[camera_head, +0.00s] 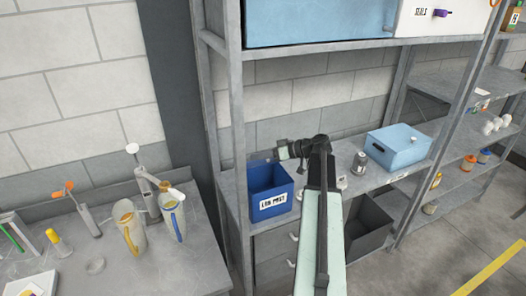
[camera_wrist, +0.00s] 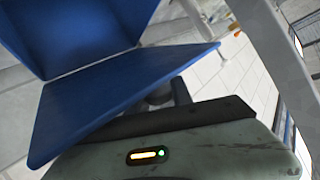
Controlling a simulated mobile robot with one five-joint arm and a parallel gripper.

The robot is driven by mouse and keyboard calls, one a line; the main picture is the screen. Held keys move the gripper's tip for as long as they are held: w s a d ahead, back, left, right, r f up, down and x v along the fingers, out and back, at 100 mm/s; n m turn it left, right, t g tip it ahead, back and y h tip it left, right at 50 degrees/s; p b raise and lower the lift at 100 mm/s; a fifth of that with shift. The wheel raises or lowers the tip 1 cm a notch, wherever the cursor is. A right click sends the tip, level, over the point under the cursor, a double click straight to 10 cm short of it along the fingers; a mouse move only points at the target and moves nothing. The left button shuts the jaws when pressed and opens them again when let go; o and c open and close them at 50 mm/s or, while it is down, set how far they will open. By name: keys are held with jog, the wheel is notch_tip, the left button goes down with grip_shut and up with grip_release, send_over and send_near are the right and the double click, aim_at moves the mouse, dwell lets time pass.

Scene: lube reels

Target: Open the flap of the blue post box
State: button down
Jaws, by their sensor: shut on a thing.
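The blue post box (camera_head: 268,202) stands on the shelf in the head view, with a white label on its front and its dark blue inside showing from above. My gripper (camera_head: 284,151) is above its back right corner, at the end of my outstretched arm. In the wrist view a flat blue panel (camera_wrist: 125,92), seemingly the flap, stands at an angle to another blue panel (camera_wrist: 75,30). A small dark round part (camera_wrist: 159,96), perhaps a knob, shows at the flap's edge beside my dark finger. My gripper is shut on the flap there; the exact contact is mostly hidden.
A grey metal can (camera_head: 359,163) and a light blue box (camera_head: 398,147) stand on the same shelf to the right. A shelf with a large blue bin (camera_head: 310,22) hangs above. A bench with jugs (camera_head: 130,228) is at the left.

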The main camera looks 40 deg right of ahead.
jog(key=w+d+r+m+g+p, duration=0.2)
jog(key=w+r+m+g+p, duration=0.2)
jog(key=w+p, duration=0.5)
jog(key=shift+w+d+r+g+p, duration=0.3)
jog(key=shift+g+p, duration=0.4)
jog(key=shift+g, duration=0.6)
jog(key=shift+a, duration=0.1)
